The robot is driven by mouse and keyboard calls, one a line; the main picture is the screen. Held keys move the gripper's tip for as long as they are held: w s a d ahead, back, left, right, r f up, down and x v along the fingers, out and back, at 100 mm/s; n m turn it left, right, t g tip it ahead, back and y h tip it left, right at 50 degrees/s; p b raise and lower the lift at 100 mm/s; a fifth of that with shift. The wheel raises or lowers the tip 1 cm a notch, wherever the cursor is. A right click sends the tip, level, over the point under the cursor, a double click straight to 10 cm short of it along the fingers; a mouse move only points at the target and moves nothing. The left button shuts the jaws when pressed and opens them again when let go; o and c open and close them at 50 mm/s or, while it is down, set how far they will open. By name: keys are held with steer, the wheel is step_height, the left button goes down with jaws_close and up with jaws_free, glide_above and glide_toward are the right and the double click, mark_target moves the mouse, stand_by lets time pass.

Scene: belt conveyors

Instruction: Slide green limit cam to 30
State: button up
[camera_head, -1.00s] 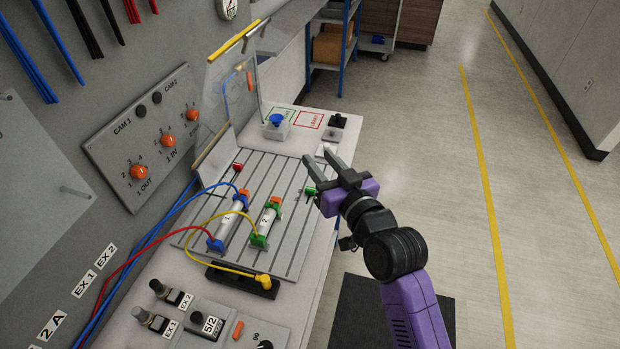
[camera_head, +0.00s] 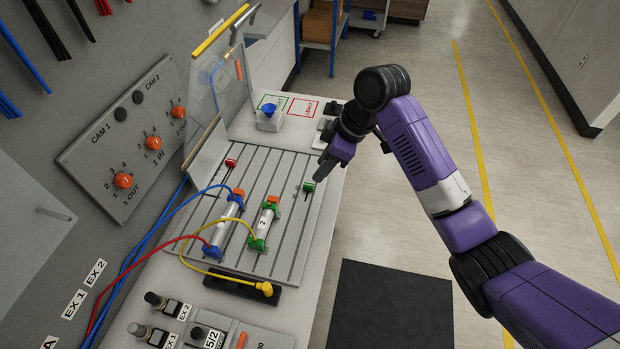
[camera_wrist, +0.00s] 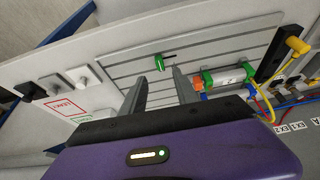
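The green limit cam (camera_head: 309,187) is a small green block near the right edge of the grey slotted plate (camera_head: 285,162). In the wrist view the green cam (camera_wrist: 159,62) sits beside a short dark slot, just beyond my fingertips and in line with the gap between them. My gripper (camera_head: 321,174) points down beside the cam in the head view. The wrist view shows my gripper (camera_wrist: 160,82) open, its two fingers apart with nothing between them. Any scale numbers by the cam are too small to read.
Cylinder 2 (camera_head: 264,226), with green ends, and cylinder 1 (camera_head: 227,222), with blue ends, lie left of the cam. A red cam (camera_head: 231,163) is at the plate's far left. A clear guard (camera_head: 218,85) stands behind. A yellow hose (camera_head: 222,270) crosses the near end.

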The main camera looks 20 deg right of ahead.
mark_target(309, 185)
steer(key=shift+p+x, duration=0.6)
steer(key=shift+x, duration=3.35)
steer(key=shift+s, duration=0.1)
jaws_close()
